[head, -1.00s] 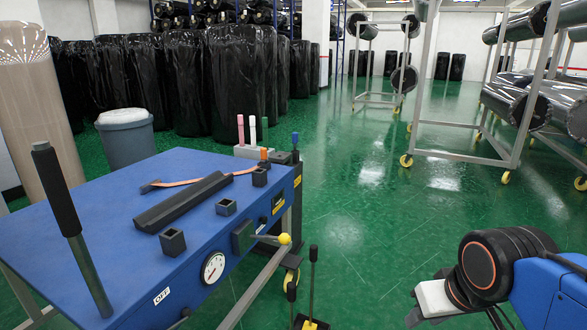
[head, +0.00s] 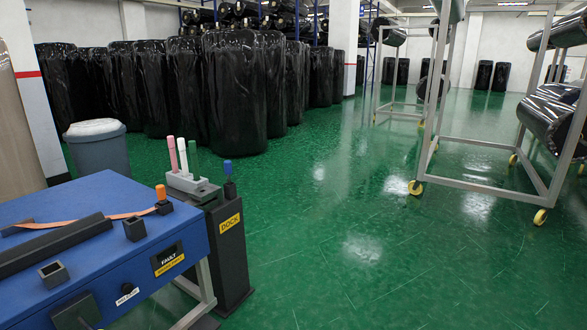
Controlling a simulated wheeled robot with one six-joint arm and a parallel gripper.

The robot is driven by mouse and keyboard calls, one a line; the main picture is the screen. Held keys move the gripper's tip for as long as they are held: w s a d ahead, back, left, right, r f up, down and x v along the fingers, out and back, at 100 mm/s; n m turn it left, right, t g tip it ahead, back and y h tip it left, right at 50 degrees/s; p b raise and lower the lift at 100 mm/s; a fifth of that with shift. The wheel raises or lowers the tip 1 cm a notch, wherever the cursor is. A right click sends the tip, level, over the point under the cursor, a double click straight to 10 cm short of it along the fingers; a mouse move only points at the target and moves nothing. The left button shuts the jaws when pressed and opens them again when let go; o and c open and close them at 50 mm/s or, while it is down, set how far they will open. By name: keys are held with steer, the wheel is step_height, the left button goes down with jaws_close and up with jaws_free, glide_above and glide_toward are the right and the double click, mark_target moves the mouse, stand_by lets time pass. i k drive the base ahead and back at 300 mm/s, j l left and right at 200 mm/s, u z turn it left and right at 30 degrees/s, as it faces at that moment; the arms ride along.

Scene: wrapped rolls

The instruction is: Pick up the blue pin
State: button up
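The blue pin (head: 228,168) stands upright on top of the dark dock post (head: 232,262) at the right end of the blue table, in the head view. Its top is blue and the part below is dark. A yellow DOCK label is on the post. My gripper is not in view.
A grey rack beside the blue pin holds a pink pin (head: 172,156), a white pin (head: 183,156) and a green pin (head: 194,160). An orange-topped pin (head: 161,194) stands in a dark socket on the blue table (head: 88,190). Green floor (head: 330,250) right of the post is clear.

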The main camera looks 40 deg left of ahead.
mark_target(227, 164)
steer(key=i+u, duration=0.25)
steer(key=i, duration=0.25)
steer(key=i+l+u, duration=0.2)
steer(key=i, duration=0.35)
steer(key=i+l+u, duration=0.1)
steer(key=i+u, duration=0.15)
steer(key=i, duration=0.25)
